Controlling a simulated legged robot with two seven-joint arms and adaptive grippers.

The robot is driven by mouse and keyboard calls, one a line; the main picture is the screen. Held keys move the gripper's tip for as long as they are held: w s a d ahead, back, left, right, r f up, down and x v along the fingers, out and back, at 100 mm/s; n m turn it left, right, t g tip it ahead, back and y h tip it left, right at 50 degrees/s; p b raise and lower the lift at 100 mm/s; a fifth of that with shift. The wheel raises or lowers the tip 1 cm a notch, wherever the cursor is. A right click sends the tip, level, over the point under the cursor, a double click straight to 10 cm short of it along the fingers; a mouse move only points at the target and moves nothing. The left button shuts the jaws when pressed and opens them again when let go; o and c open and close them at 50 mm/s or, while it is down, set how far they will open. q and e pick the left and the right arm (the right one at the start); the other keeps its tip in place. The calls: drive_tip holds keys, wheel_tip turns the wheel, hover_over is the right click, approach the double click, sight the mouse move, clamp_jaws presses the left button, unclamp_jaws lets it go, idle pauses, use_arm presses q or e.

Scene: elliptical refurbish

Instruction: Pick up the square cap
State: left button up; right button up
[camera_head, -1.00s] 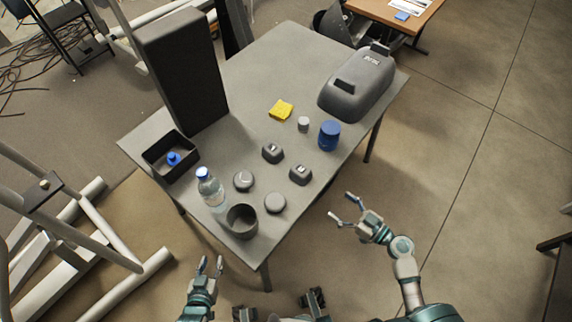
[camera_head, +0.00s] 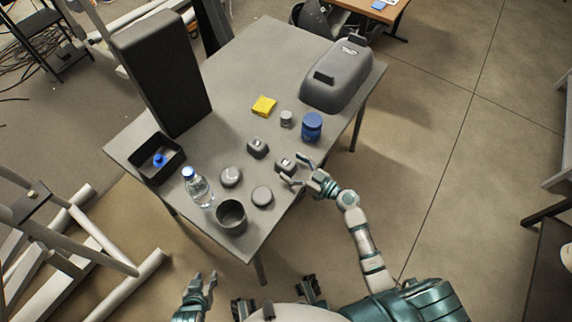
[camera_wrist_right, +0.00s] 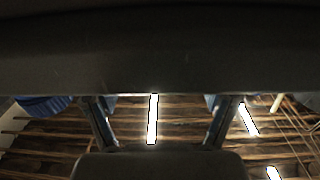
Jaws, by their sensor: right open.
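Two dark grey square caps lie on the grey table (camera_head: 262,60) in the head view. The nearer square cap (camera_head: 283,162) is by the table's right edge, and the other square cap (camera_head: 257,148) is a little behind it to the left. My right gripper (camera_head: 293,172) is open at the nearer cap, with its fingers on either side of it or just short of it; I cannot tell if they touch. In the right wrist view its two fingers (camera_wrist_right: 161,122) are spread apart. My left gripper (camera_head: 204,277) is open and empty in front of the table.
Two round caps (camera_head: 262,196), a dark cup (camera_head: 231,218) and a water bottle (camera_head: 198,188) stand to the left. A blue jar (camera_head: 312,127), a small grey cylinder (camera_head: 287,118) and a yellow cloth (camera_head: 264,106) are behind. A black tray (camera_head: 174,172) and a large grey housing (camera_head: 345,78) flank them.

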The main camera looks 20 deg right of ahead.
sight(285, 162)
drive_tip(key=shift+x, duration=1.15)
drive_tip(key=shift+w+a, duration=0.15)
drive_tip(key=shift+a, duration=0.15)
drive_tip(key=c, duration=1.1)
drive_tip(key=shift+d, duration=0.15)
